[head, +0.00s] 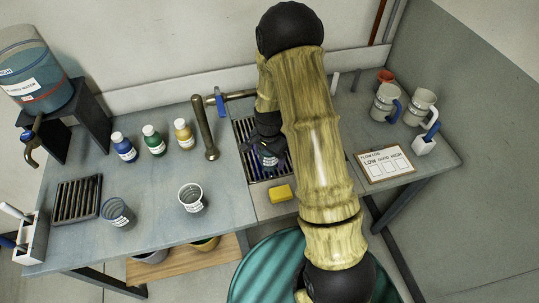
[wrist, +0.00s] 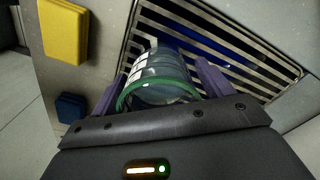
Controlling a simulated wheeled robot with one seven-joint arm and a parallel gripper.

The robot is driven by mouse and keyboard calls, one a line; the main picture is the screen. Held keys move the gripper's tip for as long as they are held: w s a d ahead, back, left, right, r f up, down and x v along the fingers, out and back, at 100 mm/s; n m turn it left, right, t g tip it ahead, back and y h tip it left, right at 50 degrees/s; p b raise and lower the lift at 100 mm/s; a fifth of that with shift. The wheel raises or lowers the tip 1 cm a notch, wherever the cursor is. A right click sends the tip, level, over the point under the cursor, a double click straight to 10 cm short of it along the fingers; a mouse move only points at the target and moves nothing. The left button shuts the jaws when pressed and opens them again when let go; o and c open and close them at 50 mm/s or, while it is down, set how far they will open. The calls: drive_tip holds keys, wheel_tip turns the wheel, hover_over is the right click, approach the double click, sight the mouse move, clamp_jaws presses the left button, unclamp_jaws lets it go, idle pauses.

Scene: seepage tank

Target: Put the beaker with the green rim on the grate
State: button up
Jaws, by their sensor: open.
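The beaker with the green rim (wrist: 160,72) is clear with a white label patch. In the wrist view its rim faces the camera and its base is toward the slotted metal grate (wrist: 222,38). My gripper (wrist: 160,84) has its purple fingers apart, one on each side of the beaker; whether they touch it is hard to tell. In the head view my gripper (head: 266,143) is low over the grate (head: 244,137), and part of the beaker (head: 268,161) shows beneath it. The beaker appears to stand on the grate; its base contact is not clear.
A yellow sponge (head: 280,193) lies in front of the grate. Two other beakers (head: 191,198) (head: 117,213) stand left, near a dark rack (head: 76,199). Several bottles (head: 154,140) and a tall tap (head: 204,128) are behind. Mugs (head: 385,103) and a card (head: 385,164) are right.

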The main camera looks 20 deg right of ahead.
drive_tip(key=shift+r, duration=0.1)
wheel_tip(320, 180, up, 12)
drive_tip(key=b, duration=0.1)
drive_tip(key=shift+b, duration=0.35)
drive_tip(key=shift+w, duration=0.1)
drive_tip(key=shift+s+r, duration=0.15)
drive_tip(key=shift+s, duration=0.1)
drive_tip(key=s+r+n+t, duration=0.2)
drive_tip(key=s+r+n, duration=0.3)
drive_tip(key=s+n, duration=0.5)
drive_tip(key=s, duration=0.4)
drive_tip(key=shift+n+t, duration=0.3)
drive_tip(key=shift+n, duration=0.1)
drive_tip(key=shift+r, duration=0.1)
